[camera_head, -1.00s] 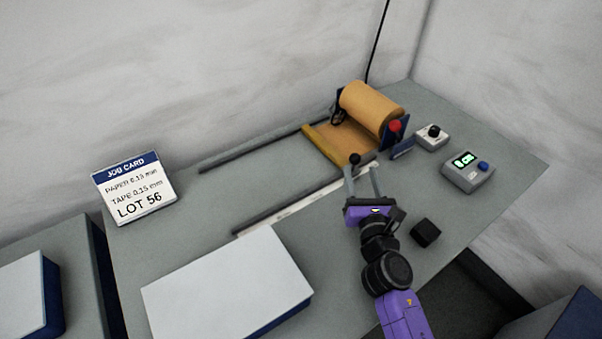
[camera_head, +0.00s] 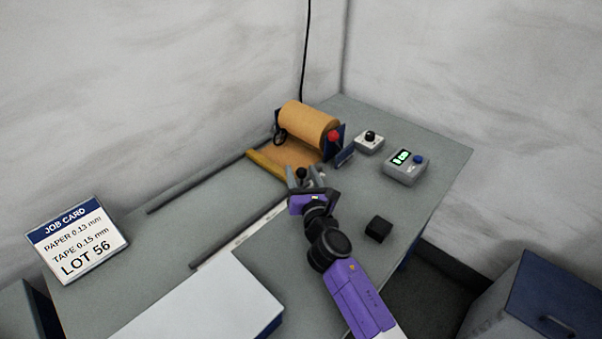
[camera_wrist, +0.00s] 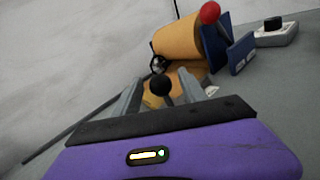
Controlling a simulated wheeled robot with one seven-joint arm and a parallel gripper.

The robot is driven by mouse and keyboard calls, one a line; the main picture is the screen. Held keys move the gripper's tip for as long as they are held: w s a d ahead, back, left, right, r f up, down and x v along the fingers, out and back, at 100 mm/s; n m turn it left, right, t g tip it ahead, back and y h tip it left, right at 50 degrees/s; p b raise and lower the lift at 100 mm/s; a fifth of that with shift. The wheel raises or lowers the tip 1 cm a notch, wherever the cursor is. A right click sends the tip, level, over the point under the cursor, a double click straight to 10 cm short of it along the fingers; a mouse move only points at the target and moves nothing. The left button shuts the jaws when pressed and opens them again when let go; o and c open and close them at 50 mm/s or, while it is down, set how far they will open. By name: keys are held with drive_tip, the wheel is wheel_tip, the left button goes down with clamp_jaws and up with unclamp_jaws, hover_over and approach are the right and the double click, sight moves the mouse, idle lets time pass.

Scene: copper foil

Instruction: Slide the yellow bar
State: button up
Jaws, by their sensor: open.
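The yellow bar (camera_head: 268,165) lies across the two dark rails at the front of the copper-coloured roll (camera_head: 309,126). A black ball knob (camera_head: 301,172) stands at its near end. My gripper (camera_head: 305,176) is open at that knob. In the wrist view the knob (camera_wrist: 160,84) shows between my two grey fingers (camera_wrist: 164,92), with a gap seen on each side. Whether a finger touches it I cannot tell. Part of the bar (camera_wrist: 160,97) shows behind the knob; its near end is hidden by my gripper.
Two rails (camera_head: 200,190) run left from the roll, with a pale scale strip (camera_head: 262,226) along the near one. A white-topped box (camera_head: 205,300) stands at the front. A job card (camera_head: 77,238), a switch box (camera_head: 369,142), a display box (camera_head: 406,169) and a black block (camera_head: 378,229) stand around.

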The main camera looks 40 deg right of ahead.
clamp_jaws()
idle(0.3)
drive_tip(key=shift+d, duration=0.1)
idle(1.1)
